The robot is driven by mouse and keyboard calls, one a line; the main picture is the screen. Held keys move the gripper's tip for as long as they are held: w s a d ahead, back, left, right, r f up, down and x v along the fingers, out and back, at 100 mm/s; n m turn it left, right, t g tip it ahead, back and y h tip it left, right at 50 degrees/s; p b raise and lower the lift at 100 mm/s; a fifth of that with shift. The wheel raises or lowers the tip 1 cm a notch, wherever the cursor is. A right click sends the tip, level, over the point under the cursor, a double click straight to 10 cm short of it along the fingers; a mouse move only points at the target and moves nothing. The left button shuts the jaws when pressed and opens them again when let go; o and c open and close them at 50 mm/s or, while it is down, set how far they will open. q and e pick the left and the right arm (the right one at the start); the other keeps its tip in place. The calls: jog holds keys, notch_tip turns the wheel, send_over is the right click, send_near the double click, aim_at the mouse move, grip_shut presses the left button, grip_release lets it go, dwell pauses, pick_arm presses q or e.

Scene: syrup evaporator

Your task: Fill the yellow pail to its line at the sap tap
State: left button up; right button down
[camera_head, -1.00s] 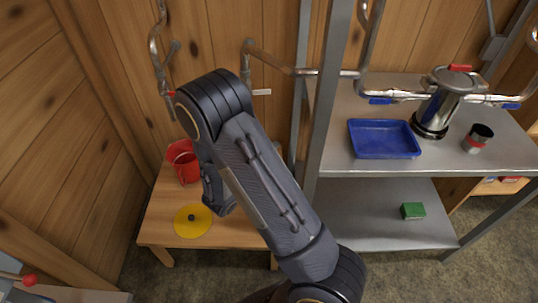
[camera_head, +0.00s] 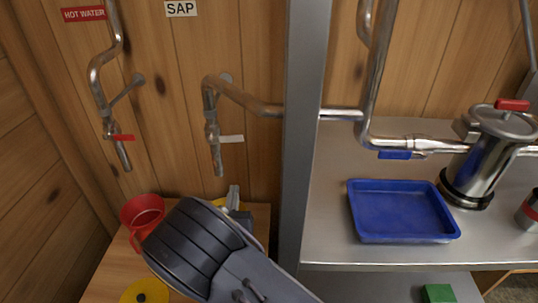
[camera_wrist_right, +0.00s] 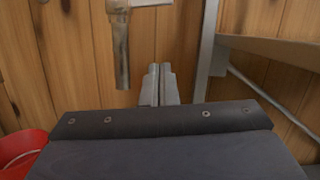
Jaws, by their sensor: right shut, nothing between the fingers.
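The sap tap (camera_head: 213,140) hangs from a pipe under the SAP sign (camera_head: 181,8), with a white lever (camera_head: 231,139) and a downward spout. The tap also shows at the top of the right wrist view (camera_wrist_right: 121,50). My right gripper (camera_head: 233,194) is shut and empty, below and a little right of the spout. Its fingertips (camera_wrist_right: 160,72) point toward the wall in the wrist view. A small strip of yellow (camera_head: 219,202), perhaps the yellow pail, shows behind my right arm; the rest is hidden. Its fill line and contents are not visible. My left gripper is not in view.
A red pail (camera_head: 142,212) and a yellow disc with a dark knob (camera_head: 144,293) are on the wooden table. The hot water tap (camera_head: 112,130) is left of the sap tap. A metal post (camera_head: 303,130) and a shelf with a blue tray (camera_head: 400,210) stand right.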

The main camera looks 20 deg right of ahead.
aim_at(225, 139)
jog(key=w+d+r, duration=0.3)
jog(key=w+r, duration=0.3)
jog(key=w, duration=0.3)
jog(key=shift+w+r+p, duration=0.15)
jog(key=shift+p, duration=0.3)
